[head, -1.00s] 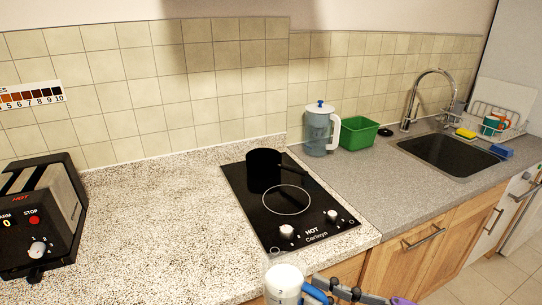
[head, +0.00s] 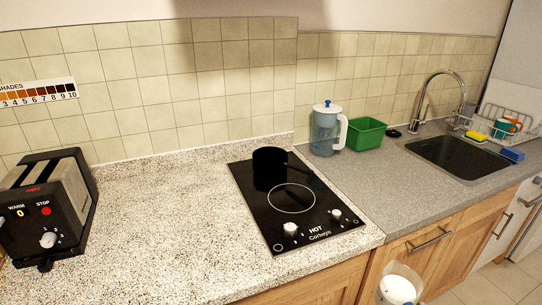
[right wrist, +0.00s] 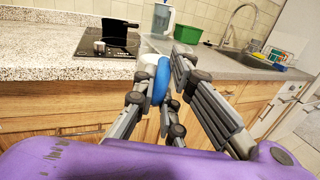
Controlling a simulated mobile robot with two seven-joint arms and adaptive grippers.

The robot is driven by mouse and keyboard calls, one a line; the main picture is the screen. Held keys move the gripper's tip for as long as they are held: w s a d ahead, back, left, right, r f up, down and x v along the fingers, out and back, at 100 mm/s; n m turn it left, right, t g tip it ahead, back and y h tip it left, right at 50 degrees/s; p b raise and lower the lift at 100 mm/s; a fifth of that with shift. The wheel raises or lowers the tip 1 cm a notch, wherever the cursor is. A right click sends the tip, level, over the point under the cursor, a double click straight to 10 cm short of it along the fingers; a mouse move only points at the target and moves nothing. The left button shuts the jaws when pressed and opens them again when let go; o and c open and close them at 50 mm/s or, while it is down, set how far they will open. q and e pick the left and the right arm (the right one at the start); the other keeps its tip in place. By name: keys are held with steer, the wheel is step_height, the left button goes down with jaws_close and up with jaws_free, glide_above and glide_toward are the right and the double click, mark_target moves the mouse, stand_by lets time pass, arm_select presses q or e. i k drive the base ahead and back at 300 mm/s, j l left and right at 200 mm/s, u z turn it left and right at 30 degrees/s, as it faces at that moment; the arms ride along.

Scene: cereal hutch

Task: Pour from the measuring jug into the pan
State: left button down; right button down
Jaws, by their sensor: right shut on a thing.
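The measuring jug (head: 398,288) is a clear vessel with white contents at the bottom edge of the head view, in front of the counter; its lower part is cut off. In the right wrist view, its blue handle (right wrist: 161,82) is between the fingers of my right gripper (right wrist: 161,79), which is shut on it. The jug's pale body (right wrist: 148,60) is mostly hidden behind the handle and fingers. The black pan (head: 269,168) stands on the back of the black hob, to the left of and beyond the jug. My left gripper is not in view.
The hob (head: 298,222) has two knobs at its front edge. A blue-lidded pitcher (head: 326,130) and a green bin (head: 365,134) stand right of it. A toaster (head: 48,205) is at far left, a sink (head: 455,152) at right.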

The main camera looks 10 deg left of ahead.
mark_target(269, 161)
steer(key=i+l, duration=0.2)
steer(key=l, duration=0.15)
steer(key=i+l, duration=0.2)
steer(key=l, duration=0.15)
steer(key=i+l+u, duration=0.2)
steer(key=l, duration=0.25)
steer(key=u, duration=1.7)
